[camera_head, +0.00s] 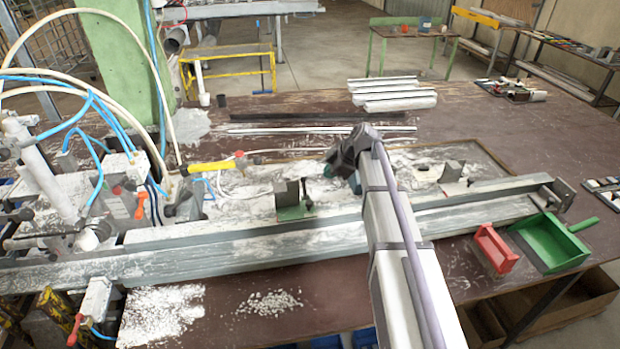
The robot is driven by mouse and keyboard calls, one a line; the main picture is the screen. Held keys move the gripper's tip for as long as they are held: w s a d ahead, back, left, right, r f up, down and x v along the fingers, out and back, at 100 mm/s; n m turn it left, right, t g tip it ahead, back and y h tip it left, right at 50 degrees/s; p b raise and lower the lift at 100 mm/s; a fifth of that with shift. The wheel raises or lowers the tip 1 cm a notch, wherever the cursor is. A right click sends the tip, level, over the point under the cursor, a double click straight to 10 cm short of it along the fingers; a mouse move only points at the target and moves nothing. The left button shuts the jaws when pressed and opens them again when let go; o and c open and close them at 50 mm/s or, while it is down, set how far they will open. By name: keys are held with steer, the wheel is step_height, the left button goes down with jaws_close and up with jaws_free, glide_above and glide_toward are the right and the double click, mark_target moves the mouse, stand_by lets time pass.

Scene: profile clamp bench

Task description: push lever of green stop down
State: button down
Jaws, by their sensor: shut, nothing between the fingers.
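The green stop (293,207) stands on the chalky middle of the bench, just behind the long metal rail. It has a green base with grey upright plates. Its lever is too small to make out clearly, so I cannot tell its position. My gripper (354,184) is at the end of my arm, to the right of the stop and a little farther back. It is shut and empty, apart from the stop, and partly hidden by my own wrist.
The long metal rail (240,246) runs across the front.

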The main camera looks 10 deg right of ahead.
steer(key=n, duration=0.3)
steer(key=shift+w+a+r, duration=0.1)
steer(key=shift+w+r, duration=0.05)
steer(key=b, duration=1)
glide_toward(304, 188)
steer(key=f, duration=0.1)
steer(key=a+f, duration=0.1)
steer(key=f, duration=0.1)
steer(key=a+f, duration=0.1)
steer(key=f, duration=0.1)
steer(key=shift+s+a, duration=0.2)
steer(key=shift+s, duration=0.2)
steer(key=w, duration=0.2)
steer(key=w+p, duration=0.1)
steer(key=shift+w+a+r, duration=0.3)
